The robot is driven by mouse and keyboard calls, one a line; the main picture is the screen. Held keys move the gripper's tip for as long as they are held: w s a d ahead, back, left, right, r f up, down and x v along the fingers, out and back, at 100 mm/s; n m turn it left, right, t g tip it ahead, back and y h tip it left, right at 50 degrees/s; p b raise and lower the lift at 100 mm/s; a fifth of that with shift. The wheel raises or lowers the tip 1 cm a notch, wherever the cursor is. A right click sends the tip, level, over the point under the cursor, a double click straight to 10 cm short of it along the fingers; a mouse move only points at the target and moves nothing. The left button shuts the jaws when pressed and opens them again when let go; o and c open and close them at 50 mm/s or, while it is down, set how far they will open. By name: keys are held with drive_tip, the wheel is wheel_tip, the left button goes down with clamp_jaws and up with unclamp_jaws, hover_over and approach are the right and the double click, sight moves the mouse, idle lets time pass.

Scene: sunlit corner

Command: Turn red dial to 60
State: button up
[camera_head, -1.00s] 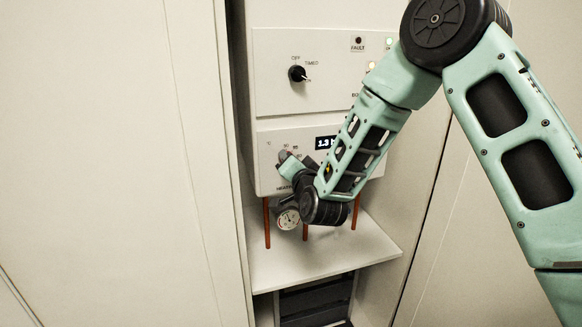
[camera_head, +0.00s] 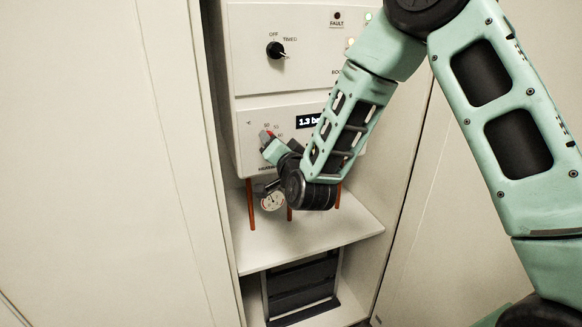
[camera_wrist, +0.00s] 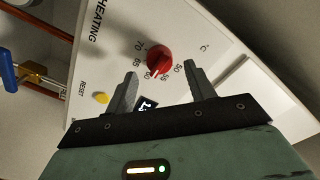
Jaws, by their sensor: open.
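The red dial (camera_wrist: 158,58) is on a white panel marked HEATING, with a number scale around it. Its pointer faces the gripper side of the wrist view, near the 55 and 60 marks; the exact reading is unclear. My gripper (camera_wrist: 161,82) is open, with one finger on each side of the dial's near side and a visible gap to it. In the head view only a small part of the red dial (camera_head: 265,135) shows beside my gripper (camera_head: 268,141).
A black knob (camera_head: 276,50) with OFF and TIMED marks sits above. A display (camera_head: 309,121) reads about 1.3. A yellow reset button (camera_wrist: 101,98) is left of the fingers. A pressure gauge (camera_head: 272,201) and copper pipes (camera_head: 251,205) hang below, over a white shelf (camera_head: 300,246).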

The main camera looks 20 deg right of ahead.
drive_tip(key=s+p, duration=1.1)
drive_tip(key=s, duration=0.3)
drive_tip(key=shift+s, duration=0.4)
idle(0.4)
